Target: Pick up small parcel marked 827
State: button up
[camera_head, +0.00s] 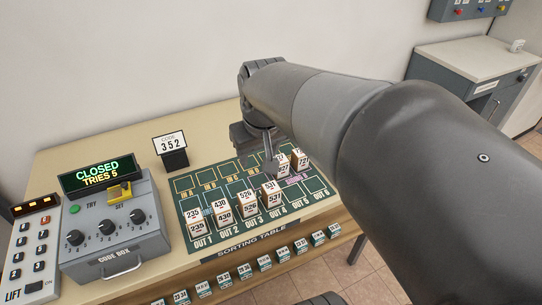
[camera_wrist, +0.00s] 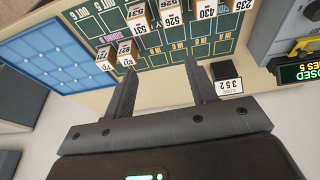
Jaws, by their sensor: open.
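Two small white-and-brown parcels stand side by side on the right of the sorting table's green grid (camera_head: 222,193).
Parcels 235 (camera_head: 196,224), 430 (camera_head: 223,214), 526 (camera_head: 248,204) and 531 (camera_head: 271,194) stand in the front row. A code sign 352 (camera_head: 171,148) stands behind the grid. The code box (camera_head: 116,238) reads CLOSED. A blue gridded panel (camera_wrist: 48,62) lies left in the wrist view.

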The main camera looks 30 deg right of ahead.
jog(key=w+d+f+g, duration=0.2)
jog(key=w+d+f, duration=0.35)
jog(key=w, duration=0.25)
jog(key=g, duration=0.2)
send_over(280, 159)
jog(key=shift+y, duration=0.3)
notch_tip(280, 159, down, 7)
jog(key=shift+r, duration=0.2)
notch_tip(280, 159, down, 11)
jog(key=shift+c, duration=0.2)
jog(key=c, duration=0.7)
